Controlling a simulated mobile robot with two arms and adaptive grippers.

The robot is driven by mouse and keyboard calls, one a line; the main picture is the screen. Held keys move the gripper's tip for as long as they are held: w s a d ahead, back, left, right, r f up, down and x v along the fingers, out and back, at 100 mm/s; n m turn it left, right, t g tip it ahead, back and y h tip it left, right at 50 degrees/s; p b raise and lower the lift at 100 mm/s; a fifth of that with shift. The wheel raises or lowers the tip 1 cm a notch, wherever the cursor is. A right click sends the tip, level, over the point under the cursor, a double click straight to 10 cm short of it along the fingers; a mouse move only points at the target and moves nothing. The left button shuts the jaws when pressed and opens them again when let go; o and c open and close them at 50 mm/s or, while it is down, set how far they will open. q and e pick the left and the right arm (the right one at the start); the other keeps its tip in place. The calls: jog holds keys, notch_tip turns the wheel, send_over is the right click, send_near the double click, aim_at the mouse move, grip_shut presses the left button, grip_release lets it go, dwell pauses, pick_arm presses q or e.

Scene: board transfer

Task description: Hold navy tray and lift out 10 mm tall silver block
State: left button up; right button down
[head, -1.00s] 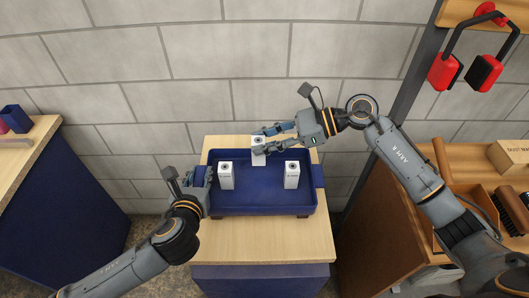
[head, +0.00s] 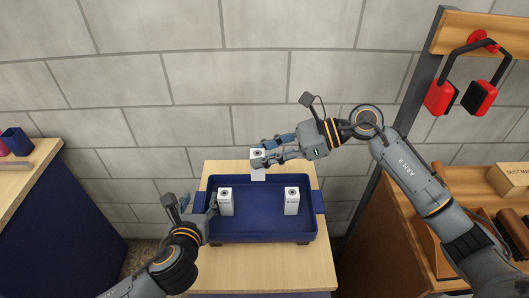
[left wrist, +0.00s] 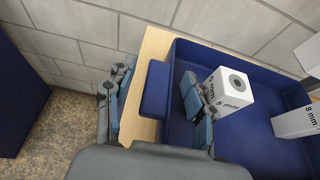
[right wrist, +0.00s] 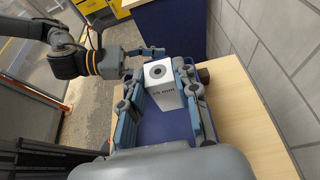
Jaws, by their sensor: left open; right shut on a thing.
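The navy tray (head: 262,237) rests on the wooden table, a handle on each side. My right gripper (head: 259,154) is shut on a pale silver block (head: 258,173) with a dark ring on top. It holds the block upright, raised at the tray's back edge. In the right wrist view, the block (right wrist: 163,92) sits between both fingers; its label looks like 10 mm. My left gripper (left wrist: 153,76) is open, one finger on each side of the tray's left handle (left wrist: 156,92). Its inner finger is inside the tray, close to the 5 mm block (left wrist: 233,88).
The 5 mm block (head: 225,203) stands at the tray's left and another block (head: 292,202), labelled 8 mm in the left wrist view, at its right. The tray's middle is clear. A tiled wall (head: 150,130) is behind; a shelf with a box (head: 513,178) is at right.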

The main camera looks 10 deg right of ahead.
pick_arm(q)
jog(key=v, duration=1.2)
